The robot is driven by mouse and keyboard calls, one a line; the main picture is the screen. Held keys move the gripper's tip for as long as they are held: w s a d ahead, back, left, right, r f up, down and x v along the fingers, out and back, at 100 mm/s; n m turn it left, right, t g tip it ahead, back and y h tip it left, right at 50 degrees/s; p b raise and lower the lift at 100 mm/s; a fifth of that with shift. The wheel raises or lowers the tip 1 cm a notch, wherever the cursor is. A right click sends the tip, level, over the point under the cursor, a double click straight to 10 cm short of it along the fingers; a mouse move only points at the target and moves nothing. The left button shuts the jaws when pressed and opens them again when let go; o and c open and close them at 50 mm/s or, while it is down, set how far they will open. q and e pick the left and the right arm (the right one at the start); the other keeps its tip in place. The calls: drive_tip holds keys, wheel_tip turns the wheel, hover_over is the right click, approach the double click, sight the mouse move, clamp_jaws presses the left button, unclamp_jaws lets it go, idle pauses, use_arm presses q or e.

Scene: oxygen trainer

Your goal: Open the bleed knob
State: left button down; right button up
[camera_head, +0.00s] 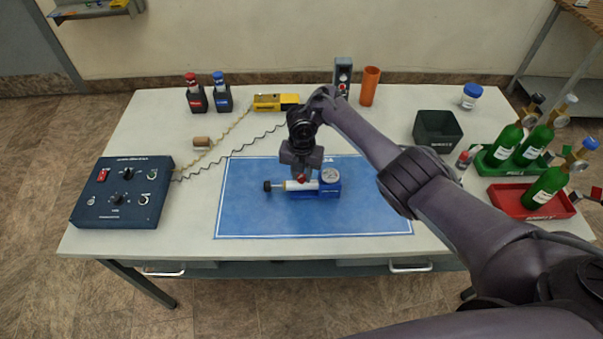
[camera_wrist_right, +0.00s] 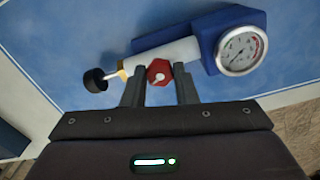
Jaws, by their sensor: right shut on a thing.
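The red hexagonal bleed knob (camera_wrist_right: 159,72) sits on the side of a small pump with a white barrel (camera_wrist_right: 185,52), a blue body (camera_wrist_right: 235,22) and a round gauge (camera_wrist_right: 241,50). In the head view the pump's blue body (camera_head: 331,189) is on the blue mat, with a black plunger end (camera_head: 267,186) at its left. My right gripper (camera_head: 301,174) reaches down over the pump. In the wrist view its two fingers (camera_wrist_right: 160,84) stand on either side of the red knob, shut on it. My left gripper is not in view.
The blue mat (camera_head: 250,215) has free room around the pump. A dark blue control box (camera_head: 125,192) stands at the left. A dark bin (camera_head: 437,131) and green bottles in a green tray (camera_head: 512,167) and red tray (camera_head: 515,203) are at the right, near my right arm.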

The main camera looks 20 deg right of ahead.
sight(302, 176)
drive_tip(key=o, duration=1)
wheel_tip(302, 176, up, 7)
drive_tip(key=p, duration=0.2)
drive_tip(key=shift+f+p, duration=0.1)
drive_tip(key=shift+p, duration=0.25)
drive_tip(key=shift+r+p, duration=0.45)
drive_tip(key=shift+r, duration=0.05)
drive_tip(key=shift+f, duration=0.1)
